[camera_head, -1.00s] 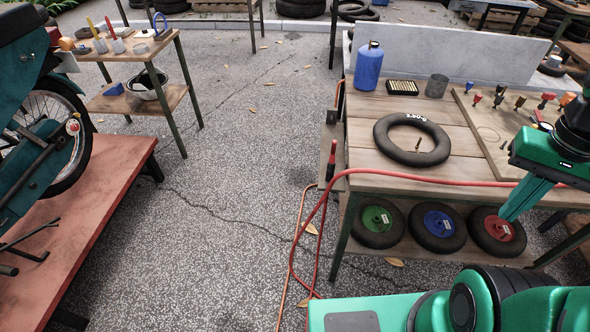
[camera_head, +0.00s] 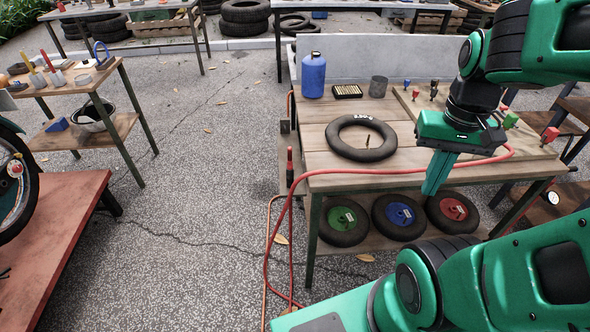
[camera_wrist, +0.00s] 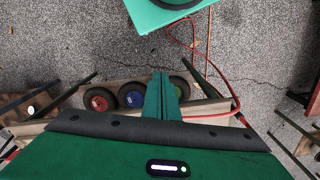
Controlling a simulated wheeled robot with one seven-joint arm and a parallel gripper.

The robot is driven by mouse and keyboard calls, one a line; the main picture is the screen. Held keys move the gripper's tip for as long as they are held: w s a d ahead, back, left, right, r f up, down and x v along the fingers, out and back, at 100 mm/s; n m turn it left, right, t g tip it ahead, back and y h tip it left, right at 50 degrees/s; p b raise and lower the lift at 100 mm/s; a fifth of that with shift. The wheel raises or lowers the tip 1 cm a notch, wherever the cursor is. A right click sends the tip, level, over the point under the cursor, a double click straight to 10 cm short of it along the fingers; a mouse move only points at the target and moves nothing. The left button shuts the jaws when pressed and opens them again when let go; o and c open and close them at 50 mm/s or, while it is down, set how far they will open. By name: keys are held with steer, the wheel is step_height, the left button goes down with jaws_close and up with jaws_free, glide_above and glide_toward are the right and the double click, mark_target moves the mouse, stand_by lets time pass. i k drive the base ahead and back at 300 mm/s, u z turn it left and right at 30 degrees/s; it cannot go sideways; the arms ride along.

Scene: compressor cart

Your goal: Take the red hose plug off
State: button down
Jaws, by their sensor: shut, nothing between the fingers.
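A red hose (camera_head: 400,172) lies over the front of the workbench, curls up on its right and drops past its left front leg to the ground; it also shows in the wrist view (camera_wrist: 214,117). A red-topped upright piece (camera_head: 290,165) stands at the bench's left side. Red-headed pieces, one large (camera_head: 550,134), stand on the board at the right. I cannot tell which is the hose plug. My gripper (camera_head: 430,191) is shut and empty, pointing down in front of the bench's front edge; its closed fingers show in the wrist view (camera_wrist: 162,76).
The bench (camera_head: 318,160) holds a black tyre (camera_head: 340,145), a blue bottle (camera_head: 313,76) and a metal cup (camera_head: 378,87). Wheels with green, blue and red hubs sit on its lower shelf. A red platform (camera_head: 50,230) stands left. The paved floor between is clear.

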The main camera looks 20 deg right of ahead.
mark_target(289, 167)
steer(key=z, duration=0.3)
steer(key=k, duration=0.65)
steer(key=z, duration=0.55)
steer(key=k, duration=0.6)
steer(key=u, duration=0.45)
steer(key=i, duration=1.85)
steer(key=z, duration=0.55)
